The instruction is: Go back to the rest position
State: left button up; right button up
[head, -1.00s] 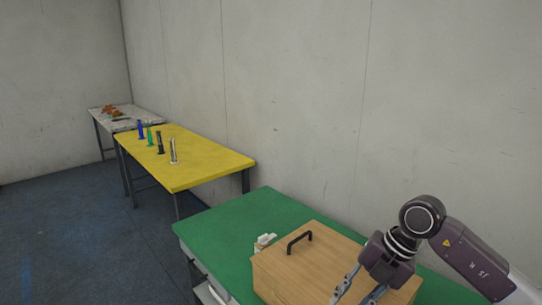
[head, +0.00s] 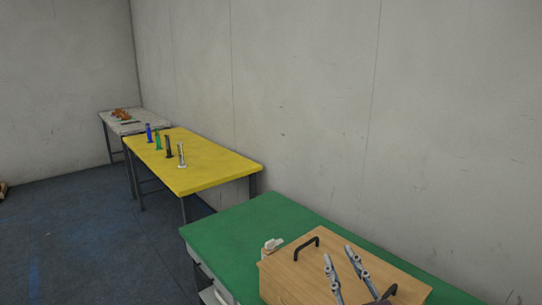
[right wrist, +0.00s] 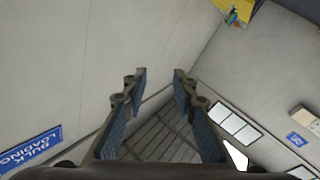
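My right gripper (head: 339,258) shows at the bottom right of the head view, its two fingers pointing up in front of the wooden box. In the right wrist view the right gripper (right wrist: 159,82) has its fingers apart with nothing between them. My left gripper is in neither view.
A wooden box (head: 405,280) with black handles stands on a green table (head: 240,222), beside a small white object (head: 272,246). A yellow table (head: 215,170) holds several upright coloured cylinders. A white table (head: 150,121) with orange items stands farther back. A wall runs behind them.

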jog(key=s+d+f+m+g+h, duration=0.2)
jog(key=s+d+f+g, duration=0.15)
jog(key=f, duration=0.55)
jog(key=s+d+f+m+g+h, duration=0.25)
jog(key=s+f+g, duration=0.2)
jog(key=f, duration=0.35)
jog(key=s+f+g+y, duration=0.1)
jog(key=s+f+g, duration=0.4)
jog(key=s, duration=0.6)
jog(key=s+f+g, duration=0.3)
jog(key=s+f, duration=0.5)
jog(key=s, duration=0.3)
notch_tip(320, 180, down, 28)
jog(key=s+r+g, duration=0.1)
jog(key=s, duration=0.1)
jog(key=s+d+f+g, duration=0.1)
jog(key=s+d+f, duration=0.1)
jog(key=s+f, duration=1.3)
jog(key=shift+s+d+n, duration=0.25)
jog(key=shift+s+n, duration=0.1)
jog(key=shift+s, duration=0.55)
